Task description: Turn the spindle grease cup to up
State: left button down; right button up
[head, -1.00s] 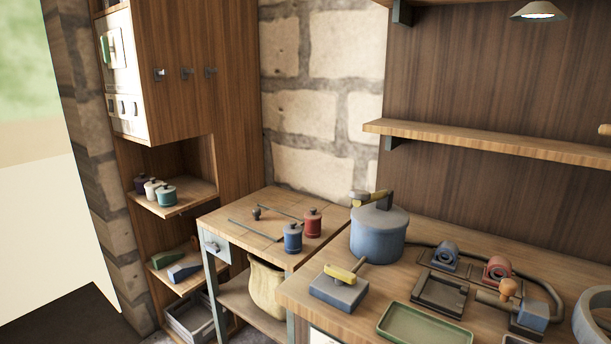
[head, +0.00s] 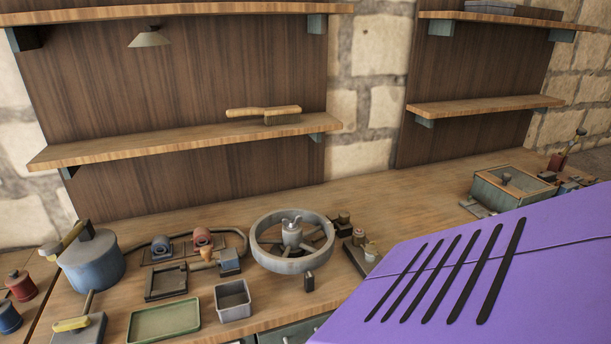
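I cannot pick out the spindle grease cup with certainty in the head view. Just right of the wheel, small brass and dark fittings (head: 343,220) sit on a dark base, with a pale-topped one (head: 370,250) in front. They are too small to tell what each is or which way it points. Neither of my grippers is in view.
A large purple slotted cover (head: 540,285) fills the lower right and hides the bench behind it. A blue pot (head: 92,268), a green tray (head: 163,322) and a grey bin (head: 233,303) stand at left. A brush (head: 262,113) lies on the shelf. The bench behind the wheel is clear.

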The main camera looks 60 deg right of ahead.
aim_at(344, 215)
jog(key=z, duration=2.05)
